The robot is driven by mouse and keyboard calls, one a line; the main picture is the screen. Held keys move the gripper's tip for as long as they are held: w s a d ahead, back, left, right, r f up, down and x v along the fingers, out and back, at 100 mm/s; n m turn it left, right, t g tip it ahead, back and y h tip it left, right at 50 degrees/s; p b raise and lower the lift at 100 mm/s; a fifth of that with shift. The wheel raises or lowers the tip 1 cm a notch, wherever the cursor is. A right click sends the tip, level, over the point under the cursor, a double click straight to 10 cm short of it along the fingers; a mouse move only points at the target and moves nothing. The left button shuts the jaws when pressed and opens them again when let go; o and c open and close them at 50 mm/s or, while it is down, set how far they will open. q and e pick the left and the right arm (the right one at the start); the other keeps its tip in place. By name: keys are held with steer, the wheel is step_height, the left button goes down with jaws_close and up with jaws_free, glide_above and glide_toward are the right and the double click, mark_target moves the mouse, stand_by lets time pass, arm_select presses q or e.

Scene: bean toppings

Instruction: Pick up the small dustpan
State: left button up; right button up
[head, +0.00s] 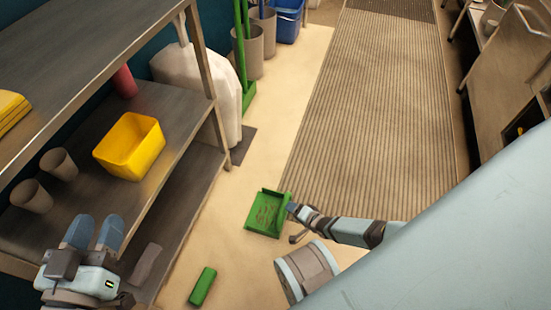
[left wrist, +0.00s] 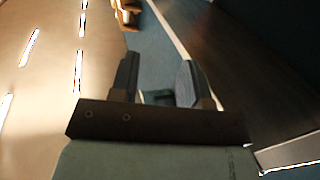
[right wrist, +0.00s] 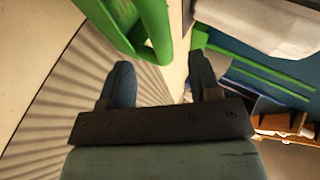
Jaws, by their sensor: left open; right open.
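The small green dustpan (head: 262,226) lies on the floor beside the ribbed mat, with some brown bits in it. My right gripper (head: 292,208) is open at the dustpan's right edge. In the right wrist view, the dustpan's green wall (right wrist: 152,30) fills the top middle, just ahead of the open fingers (right wrist: 158,82). I cannot tell whether it touches them. My left gripper (head: 93,232) is open and empty by the lower shelf at the left; its open fingers also show in the left wrist view (left wrist: 160,82).
A metal shelf unit (head: 178,105) on the left holds a yellow bin (head: 130,146) and grey cups (head: 32,196). A green block-like item (head: 202,286) lies on the floor. Grey bins (head: 247,52) and a blue bin (head: 286,20) stand at the back. The ribbed mat (head: 375,100) is clear.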

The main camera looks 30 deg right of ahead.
mark_target(284, 206)
steer(key=b+x, duration=0.3)
steer(key=x, duration=0.2)
steer(key=shift+w+a+f, duration=0.2)
steer(key=shift+f, duration=0.05)
steer(key=shift+w+a+f+b, duration=0.1)
steer(key=shift+w+f+b, duration=0.05)
steer(key=shift+w+b, duration=0.3)
steer(key=c, duration=0.4)
arm_select(q)
steer(key=w+m, duration=0.1)
steer(key=a+m+t, duration=0.1)
steer(key=shift+w+r+m, duration=0.3)
steer(key=shift+w, duration=0.05)
arm_select(e)
jaws_close()
